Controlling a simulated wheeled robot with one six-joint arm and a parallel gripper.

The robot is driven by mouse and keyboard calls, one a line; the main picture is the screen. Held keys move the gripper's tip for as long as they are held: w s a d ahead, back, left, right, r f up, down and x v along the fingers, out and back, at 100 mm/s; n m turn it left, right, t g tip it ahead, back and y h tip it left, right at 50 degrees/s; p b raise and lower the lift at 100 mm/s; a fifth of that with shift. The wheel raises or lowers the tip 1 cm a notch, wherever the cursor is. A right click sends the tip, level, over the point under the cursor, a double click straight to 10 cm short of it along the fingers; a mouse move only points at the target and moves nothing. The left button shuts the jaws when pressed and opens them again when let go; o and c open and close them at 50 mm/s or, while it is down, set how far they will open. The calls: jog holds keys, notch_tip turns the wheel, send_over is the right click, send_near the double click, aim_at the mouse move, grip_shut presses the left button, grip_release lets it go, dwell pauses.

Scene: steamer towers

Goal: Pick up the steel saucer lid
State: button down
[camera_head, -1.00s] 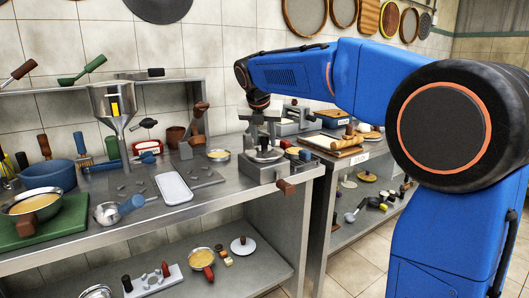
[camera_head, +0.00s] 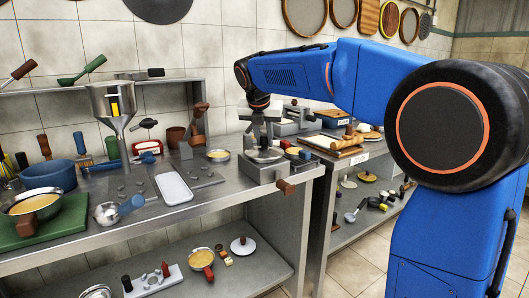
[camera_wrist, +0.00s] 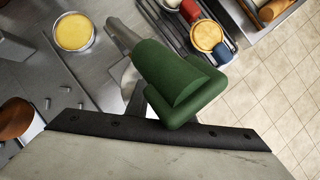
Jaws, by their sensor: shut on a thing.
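My gripper (camera_head: 264,142) is at the right end of the near steel table, low over a grey metal box-like stand (camera_head: 262,172). A pale steel disc, which I take for the steel saucer lid (camera_head: 265,155), shows on top of the stand, right below the fingers. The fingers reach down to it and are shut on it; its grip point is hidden. In the wrist view a thick green part (camera_wrist: 178,80) and a pale surface with a dark edge fill the near side; I cannot tell exactly what they belong to.
A white tray (camera_head: 173,188) and a steel funnel (camera_head: 113,105) are farther left. A second table with a wooden board (camera_head: 335,145) stands to the right, across a narrow gap.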

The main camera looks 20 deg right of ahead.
jog(key=shift+f, duration=0.2)
jog(key=shift+r, duration=1)
jog(key=shift+r, duration=0.1)
